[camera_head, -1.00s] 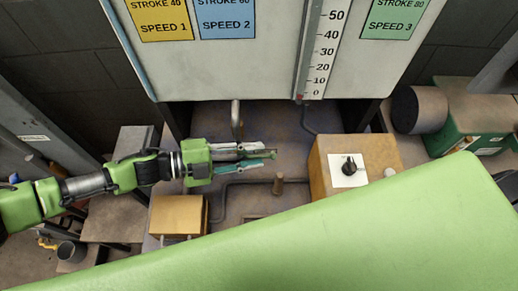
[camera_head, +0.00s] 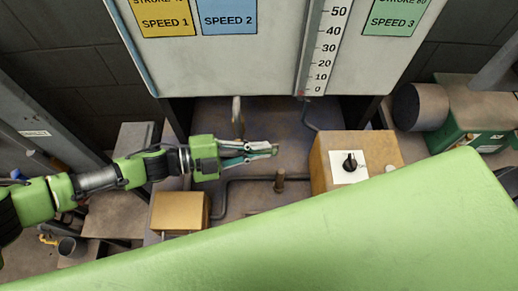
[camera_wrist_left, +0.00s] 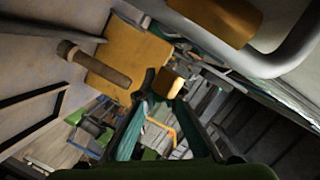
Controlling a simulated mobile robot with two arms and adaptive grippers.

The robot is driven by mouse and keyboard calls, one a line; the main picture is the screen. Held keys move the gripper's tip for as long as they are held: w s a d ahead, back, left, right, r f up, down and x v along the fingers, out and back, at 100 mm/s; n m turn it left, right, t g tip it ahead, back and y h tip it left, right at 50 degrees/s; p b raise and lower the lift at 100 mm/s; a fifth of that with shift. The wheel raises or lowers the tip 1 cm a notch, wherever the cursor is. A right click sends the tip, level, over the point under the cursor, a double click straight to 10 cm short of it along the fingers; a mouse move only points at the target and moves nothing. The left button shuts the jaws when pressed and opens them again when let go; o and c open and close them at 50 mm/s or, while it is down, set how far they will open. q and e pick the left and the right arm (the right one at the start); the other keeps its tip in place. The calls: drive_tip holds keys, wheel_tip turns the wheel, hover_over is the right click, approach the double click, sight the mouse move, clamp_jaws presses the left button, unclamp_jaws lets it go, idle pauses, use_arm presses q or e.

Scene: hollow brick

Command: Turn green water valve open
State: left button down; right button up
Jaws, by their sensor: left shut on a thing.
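My left gripper (camera_head: 270,150) reaches in from the left, below the white panel, with its fingers brought together at the tips. In the left wrist view its teal fingers (camera_wrist_left: 165,95) close around a small tan piece (camera_wrist_left: 170,81). I cannot tell whether that piece is part of a valve. No clearly green valve can be made out in either view. A short brown post (camera_head: 279,181) stands upright just below the fingertips in the head view, apart from them. It also shows in the left wrist view (camera_wrist_left: 93,64). My right gripper is not in view.
A tan box with a black knob (camera_head: 349,162) stands right of the gripper. A smaller tan box (camera_head: 180,212) lies below my left arm. The white panel (camera_head: 240,68) with speed signs hangs above.

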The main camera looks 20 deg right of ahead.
use_arm(q)
drive_tip(key=h+b, duration=0.1)
drive_tip(key=b, duration=0.2)
drive_tip(key=r+h+b, duration=0.1)
drive_tip(key=h+b, duration=0.1)
drive_tip(key=b, duration=0.2)
drive_tip(key=shift+s+r+n+h, duration=0.15)
drive_tip(key=shift+s+n+h, duration=0.05)
drive_tip(key=shift+n+h, duration=0.1)
drive_tip(key=shift+r+b, duration=0.3)
drive_tip(key=shift+b, duration=0.1)
drive_tip(key=shift+r, duration=0.15)
drive_tip(key=c, duration=2.2)
unclamp_jaws()
drive_tip(key=shift+o, duration=0.2)
drive_tip(key=shift+w+a, duration=0.1)
drive_tip(key=a+f, duration=0.1)
drive_tip(key=a, duration=0.6)
